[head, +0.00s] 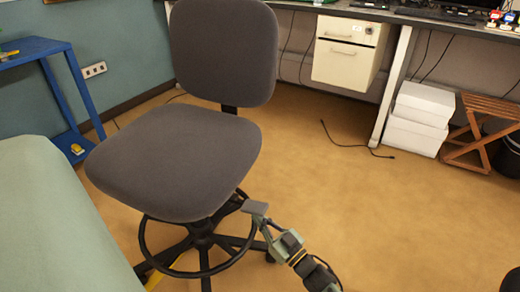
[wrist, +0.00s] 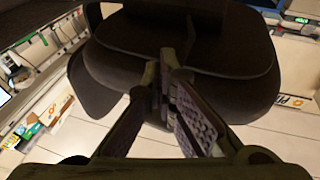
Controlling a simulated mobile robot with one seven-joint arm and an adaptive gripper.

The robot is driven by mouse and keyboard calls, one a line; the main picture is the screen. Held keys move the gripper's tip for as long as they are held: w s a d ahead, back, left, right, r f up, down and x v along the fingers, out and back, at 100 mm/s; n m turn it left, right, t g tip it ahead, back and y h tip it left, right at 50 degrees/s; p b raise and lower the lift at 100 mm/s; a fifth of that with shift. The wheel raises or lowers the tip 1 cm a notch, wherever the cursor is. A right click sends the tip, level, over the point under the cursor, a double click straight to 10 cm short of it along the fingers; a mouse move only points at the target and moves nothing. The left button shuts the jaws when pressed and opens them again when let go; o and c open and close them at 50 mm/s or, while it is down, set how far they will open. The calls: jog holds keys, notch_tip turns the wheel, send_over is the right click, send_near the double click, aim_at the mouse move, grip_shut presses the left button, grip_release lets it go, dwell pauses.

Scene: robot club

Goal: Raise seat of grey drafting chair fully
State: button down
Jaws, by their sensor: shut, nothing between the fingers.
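The grey drafting chair (head: 175,160) stands at the left centre of the head view, with a padded seat, a backrest, a black foot ring and a star base. My gripper (head: 256,208) is at the right side of the chair, low by the seat's edge and near the foot ring. It is shut with nothing between its fingers. In the wrist view the fingers (wrist: 163,75) meet in front of the dark underside of the seat (wrist: 190,60). Whether they touch the chair, I cannot tell. No height lever can be made out clearly.
A pale green padded surface (head: 50,225) is close on the chair's left. A blue table (head: 75,80) stands at the back left. A white drawer unit (head: 347,52), white boxes (head: 420,115) and a wooden stool (head: 485,130) line the back. The floor to the right is mostly clear, with a loose cable.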

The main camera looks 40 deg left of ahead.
jog(key=shift+r, duration=0.1)
notch_tip(320, 180, down, 7)
jog(key=b, duration=0.4)
jog(key=shift+b, duration=0.35)
dwell(0.4)
jog(key=shift+r, duration=0.1)
jog(key=w+d, duration=0.3)
jog(key=d, duration=0.6)
jog(key=shift+w+d, duration=0.2)
jog(key=shift+w, duration=0.05)
dwell(0.4)
dwell(0.4)
